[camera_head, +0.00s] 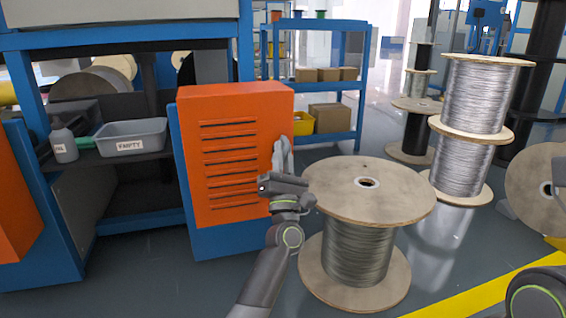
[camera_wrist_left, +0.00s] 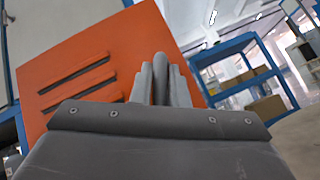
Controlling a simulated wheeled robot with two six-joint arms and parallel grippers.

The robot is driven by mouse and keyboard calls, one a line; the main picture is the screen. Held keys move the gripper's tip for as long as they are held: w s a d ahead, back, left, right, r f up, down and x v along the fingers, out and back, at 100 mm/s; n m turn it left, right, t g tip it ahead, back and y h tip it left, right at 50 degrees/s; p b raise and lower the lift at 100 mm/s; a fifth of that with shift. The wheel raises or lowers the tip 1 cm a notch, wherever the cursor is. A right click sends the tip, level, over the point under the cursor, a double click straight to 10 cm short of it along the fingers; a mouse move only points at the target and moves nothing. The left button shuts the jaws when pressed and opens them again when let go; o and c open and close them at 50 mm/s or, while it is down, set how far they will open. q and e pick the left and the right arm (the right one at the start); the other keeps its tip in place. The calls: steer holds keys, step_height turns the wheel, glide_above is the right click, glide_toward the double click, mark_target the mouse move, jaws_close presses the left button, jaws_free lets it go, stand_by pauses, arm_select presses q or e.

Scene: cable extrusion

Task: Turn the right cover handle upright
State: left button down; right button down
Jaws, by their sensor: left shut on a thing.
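The orange cover (camera_head: 236,150) with dark horizontal slots stands on a blue base at the left-centre; it also fills the left of the left wrist view (camera_wrist_left: 95,55). My left gripper (camera_head: 283,153) is at the cover's right edge, with its fingers pointing up. In the left wrist view its two grey fingers (camera_wrist_left: 163,80) are shut on a slim grey piece between them, which appears to be the cover handle. The fingers and wrist hide most of the handle, so its angle cannot be told clearly. My right gripper is out of view; only part of my right arm shows at bottom right.
A wooden cable spool (camera_head: 368,190) stands close to the right of my left arm. Stacked spools (camera_head: 470,95) are behind it. A blue shelf (camera_head: 335,145) with boxes is at the back. A grey bin (camera_head: 150,128) and a bottle (camera_head: 62,140) sit on the left bench.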

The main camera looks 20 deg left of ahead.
arm_select(q)
steer(key=n+g+y, duration=0.2)
steer(key=n+y, duration=0.2)
steer(key=n+g+y, duration=0.2)
steer(key=n+y, duration=0.2)
steer(key=n, duration=0.1)
steer(key=shift+f, duration=0.1)
steer(key=n+g+y, duration=0.2)
steer(key=n, duration=0.1)
steer(key=shift+n+g+y, duration=0.3)
steer(key=shift+n, duration=0.2)
steer(key=c, duration=1.5)
jaws_free()
steer(key=shift+o, duration=0.2)
